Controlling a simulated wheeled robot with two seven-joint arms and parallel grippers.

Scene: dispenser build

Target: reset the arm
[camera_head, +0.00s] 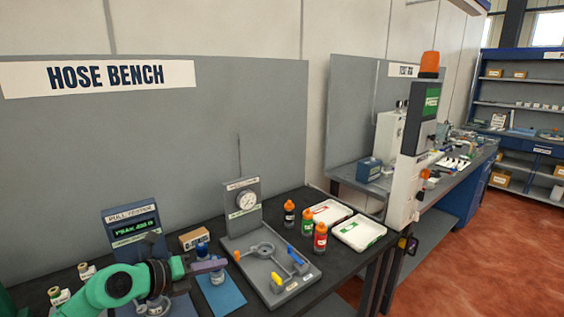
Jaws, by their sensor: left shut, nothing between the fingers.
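My left arm is green and comes in from the lower left over the hose bench. Its gripper (222,264) points right, with its fingers shut and empty. The fingers pass in front of a small blue-and-clear item (202,249), which they partly hide. I cannot tell whether they touch it. That item stands at a blue mat (227,296) on the dark bench top. My right gripper is not in view.
A grey fixture board (262,262) with a gauge stands right of the gripper. Several orange-capped bottles (320,237) and two white trays (358,232) are farther right. A pull tester (132,226) and a cardboard box (194,238) stand behind the arm.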

